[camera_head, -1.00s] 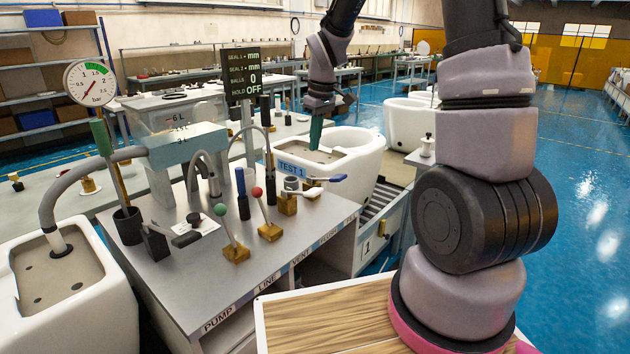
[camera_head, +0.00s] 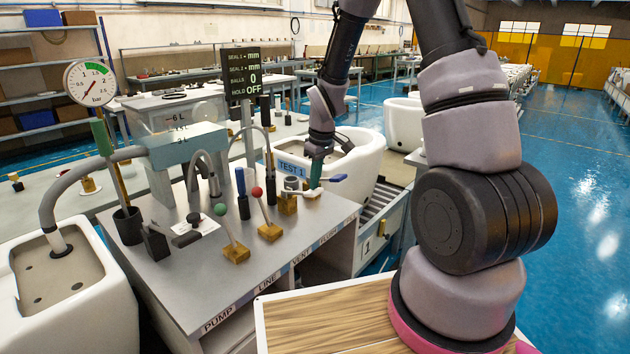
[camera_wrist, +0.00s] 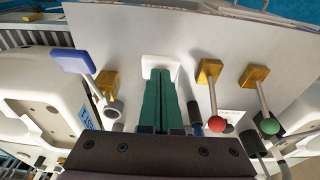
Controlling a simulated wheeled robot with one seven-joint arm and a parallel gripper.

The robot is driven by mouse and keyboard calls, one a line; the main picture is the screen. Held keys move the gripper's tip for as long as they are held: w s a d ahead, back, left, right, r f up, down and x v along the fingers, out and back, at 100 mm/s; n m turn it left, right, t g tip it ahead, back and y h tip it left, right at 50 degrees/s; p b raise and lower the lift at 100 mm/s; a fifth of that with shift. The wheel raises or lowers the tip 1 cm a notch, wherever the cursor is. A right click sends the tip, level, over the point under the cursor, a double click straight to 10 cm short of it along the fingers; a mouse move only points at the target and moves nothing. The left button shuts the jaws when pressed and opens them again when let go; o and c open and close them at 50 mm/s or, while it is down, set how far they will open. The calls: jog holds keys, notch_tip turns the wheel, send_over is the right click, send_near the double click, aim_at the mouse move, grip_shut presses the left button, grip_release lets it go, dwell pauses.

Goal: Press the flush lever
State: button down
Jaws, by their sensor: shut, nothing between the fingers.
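My gripper (camera_head: 316,182), with green fingers, points down over the right part of the grey bench. It is shut and empty. In the wrist view its fingertips (camera_wrist: 161,76) overlap a small white paddle-like piece (camera_wrist: 160,62), which looks like the flush lever. The white piece shows in the head view (camera_head: 312,193) just under the fingertips. The fingers hide part of it, and I cannot tell whether they touch it. The FLUSH label (camera_head: 328,237) is on the bench's front edge close by.
A blue-handled valve (camera_wrist: 72,60) stands beside my fingers. Red-ball (camera_head: 257,192) and green-ball (camera_head: 220,210) levers stand on brass blocks farther left. A white toilet bowl (camera_head: 362,160) is behind. The bench top (camera_head: 200,280) is clear toward its front.

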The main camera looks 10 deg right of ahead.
jog(key=shift+s+d+f, duration=0.25)
jog(key=shift+s+f, duration=0.1)
jog(key=shift+f, duration=0.85)
jog(key=shift+s+d+f, duration=0.3)
jog(key=shift+s+f, duration=0.1)
jog(key=shift+f, duration=0.8)
jog(key=shift+s+d+f, duration=0.25)
jog(key=shift+s+f, duration=0.1)
jog(key=shift+f, duration=0.85)
jog(key=shift+s+f, duration=0.1)
jog(key=shift+f, duration=0.1)
jog(key=shift+s+f, duration=0.1)
